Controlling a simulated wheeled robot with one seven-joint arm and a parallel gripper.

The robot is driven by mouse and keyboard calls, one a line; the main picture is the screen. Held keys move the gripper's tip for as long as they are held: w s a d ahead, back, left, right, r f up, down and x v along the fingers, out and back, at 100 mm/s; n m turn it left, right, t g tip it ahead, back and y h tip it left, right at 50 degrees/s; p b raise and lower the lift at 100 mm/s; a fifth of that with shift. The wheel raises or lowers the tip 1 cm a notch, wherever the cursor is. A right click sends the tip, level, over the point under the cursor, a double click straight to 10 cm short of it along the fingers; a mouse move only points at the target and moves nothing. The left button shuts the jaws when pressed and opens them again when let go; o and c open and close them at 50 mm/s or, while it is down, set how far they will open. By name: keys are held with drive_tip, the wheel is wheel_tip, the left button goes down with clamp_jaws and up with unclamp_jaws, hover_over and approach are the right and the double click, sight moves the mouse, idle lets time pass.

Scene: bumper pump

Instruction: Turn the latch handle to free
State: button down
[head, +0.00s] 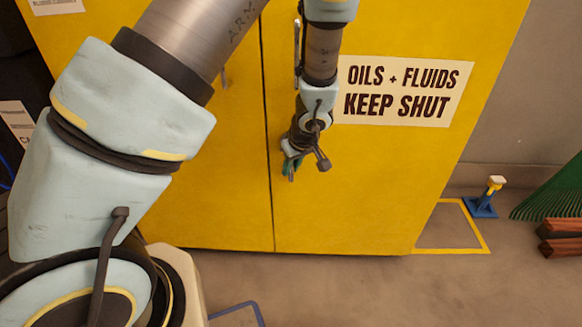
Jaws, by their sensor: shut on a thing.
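My gripper (290,168) is low on the right door of the yellow cabinet (370,190), just right of the seam between the doors. Its fingers have green on them and point at the door. It is shut on the latch handle, which is mostly hidden behind my wrist and fingers, so its angle cannot be told. Both cabinet doors look closed.
A slim metal pull (297,45) is on the right door, partly beside my arm. A sign (402,91) reads "OILS + FLUIDS KEEP SHUT". A blue stand with a yellow post (483,205), a green rake (555,195) and red-brown blocks (562,237) are at right.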

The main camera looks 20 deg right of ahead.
idle(0.4)
drive_tip(key=shift+w+a+f+t+y+b, duration=0.15)
drive_tip(key=shift+a+t+y+b, duration=0.15)
drive_tip(key=shift+y+b, duration=0.4)
drive_tip(key=t+y, duration=0.1)
drive_tip(key=a+y+b, duration=0.1)
drive_tip(key=w+a+r+m+t+y+b, duration=0.1)
drive_tip(key=y, duration=0.1)
drive_tip(key=shift+t, duration=0.3)
drive_tip(key=y, duration=0.1)
drive_tip(key=a+r+t+y, duration=0.1)
drive_tip(key=m+t+y, duration=0.1)
drive_tip(key=shift+w+a+r+y, duration=0.3)
drive_tip(key=shift+w+r+y, duration=0.05)
drive_tip(key=shift+r+y, duration=0.05)
drive_tip(key=t+y, duration=0.1)
drive_tip(key=r+m+t+y, duration=0.1)
drive_tip(key=shift+w+a+r+y, duration=0.15)
drive_tip(key=shift+a+r+y, duration=0.1)
drive_tip(key=shift+a+y, duration=0.15)
drive_tip(key=shift+a+r+m+t+y, duration=0.1)
drive_tip(key=shift+r+m+t+y, duration=0.5)
drive_tip(key=shift+r+t+y, duration=0.55)
drive_tip(key=shift+w+f+t, duration=0.1)
drive_tip(key=shift+f+t, duration=0.1)
drive_tip(key=shift+t, duration=0.05)
